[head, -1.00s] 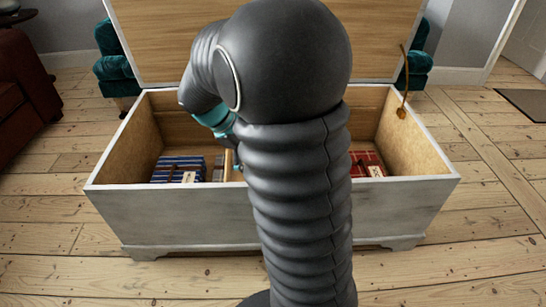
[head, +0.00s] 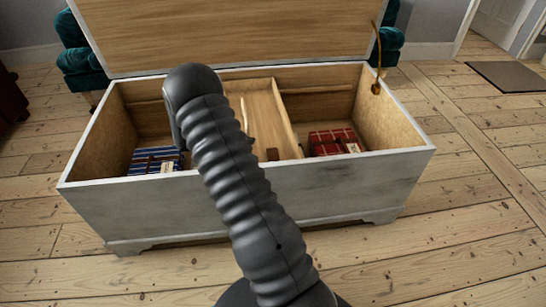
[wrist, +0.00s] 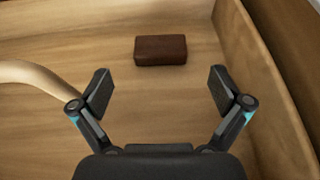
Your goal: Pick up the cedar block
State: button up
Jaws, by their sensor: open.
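The cedar block (wrist: 160,50), a small reddish-brown block, lies on the wooden floor of a tray inside the open chest. It also shows in the head view (head: 272,154) near the tray's front right. In the wrist view, my gripper (wrist: 160,90) is open and empty. The block is ahead of the fingertips, between their lines, with a gap to both fingers. In the head view my arm reaches into the chest and hides most of my gripper.
The tray's raised side wall (wrist: 265,85) runs close on the right of my gripper. A pale curved piece (wrist: 35,78) is at its left. The white chest (head: 330,190) also holds a blue striped bundle (head: 152,158) and a red plaid bundle (head: 333,141). A cord (head: 377,60) hangs at right.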

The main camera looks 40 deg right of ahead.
aim_at(272, 154)
jog(key=shift+x, duration=3.45)
jog(key=shift+r, duration=0.2)
jog(key=c, duration=1)
